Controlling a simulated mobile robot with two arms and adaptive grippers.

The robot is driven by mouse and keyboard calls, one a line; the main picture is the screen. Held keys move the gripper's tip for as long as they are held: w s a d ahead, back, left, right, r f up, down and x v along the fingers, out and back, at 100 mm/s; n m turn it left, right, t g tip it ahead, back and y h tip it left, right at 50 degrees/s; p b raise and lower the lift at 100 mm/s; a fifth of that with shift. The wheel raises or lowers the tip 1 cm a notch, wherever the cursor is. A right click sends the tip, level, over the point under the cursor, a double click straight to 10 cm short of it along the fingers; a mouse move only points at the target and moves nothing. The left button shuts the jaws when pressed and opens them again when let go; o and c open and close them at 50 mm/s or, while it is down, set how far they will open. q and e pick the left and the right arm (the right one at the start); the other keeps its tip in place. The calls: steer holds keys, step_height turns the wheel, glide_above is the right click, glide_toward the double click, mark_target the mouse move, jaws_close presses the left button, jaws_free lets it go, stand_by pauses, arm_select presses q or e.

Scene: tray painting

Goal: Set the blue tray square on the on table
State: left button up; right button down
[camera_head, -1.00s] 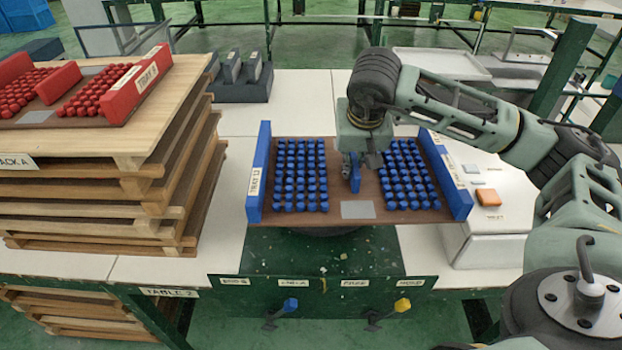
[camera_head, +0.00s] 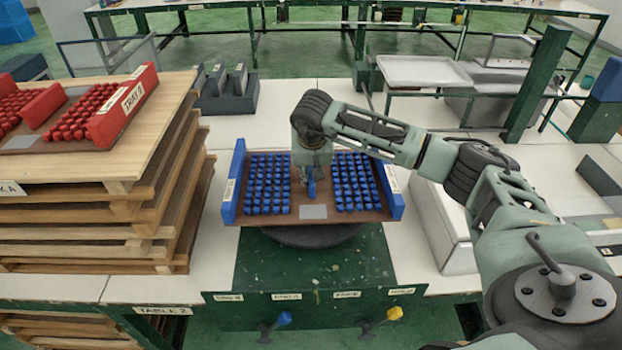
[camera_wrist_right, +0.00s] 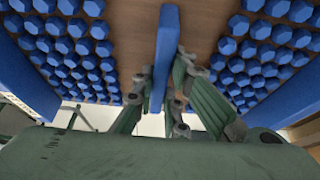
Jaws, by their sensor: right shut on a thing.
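The blue tray (camera_head: 272,212) has a brown base, blue end walls and rows of blue pieces either side of a central blue handle (camera_head: 311,187). It is over a dark round turntable (camera_head: 318,236), whose front edge shows below it. The tray looks roughly level and nearly square to the table's front edge. I cannot tell whether it touches the turntable. My right gripper (camera_head: 311,178) is shut on the handle from above; the handle (camera_wrist_right: 165,60) also stands between its fingers in the right wrist view. My left gripper is out of view.
A pallet stack (camera_head: 120,215) carrying a red tray (camera_head: 122,108) stands close on the left. A dark holder (camera_head: 225,98) is behind, left. A white box (camera_head: 440,225) is at right, partly behind my arm. White table surface (camera_head: 265,110) is clear behind the tray.

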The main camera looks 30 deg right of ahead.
steer(key=shift+f+p, duration=0.6)
steer(key=shift+f, duration=1.25)
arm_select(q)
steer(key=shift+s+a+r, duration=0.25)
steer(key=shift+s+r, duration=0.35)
arm_select(e)
steer(key=shift+w, duration=0.1)
steer(key=shift+f, duration=0.2)
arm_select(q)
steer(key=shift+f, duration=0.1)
arm_select(e)
steer(key=c, duration=1.8)
jaws_free()
steer(key=shift+o, duration=0.2)
